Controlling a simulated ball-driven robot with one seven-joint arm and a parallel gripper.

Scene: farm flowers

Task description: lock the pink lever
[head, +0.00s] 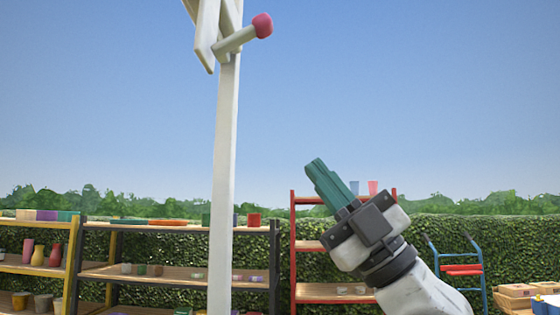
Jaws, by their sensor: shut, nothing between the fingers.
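The pink lever (262,25) is a short grey-white arm with a round pink knob at its end. It is mounted high on a white post (226,160) and points up to the right. The top of the post and its white boards are cut off by the upper edge of the head view. My gripper (315,165) has green fingers that are shut and empty. It points up and left, below and to the right of the knob in the picture, and is clear of both lever and post.
Shelves with pots (180,226) stand behind the post at the lower left. A red shelf (300,250) stands behind my gripper, and a blue-framed cart with a red seat (462,270) is at the right. A hedge runs behind. Only sky shows between gripper and knob.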

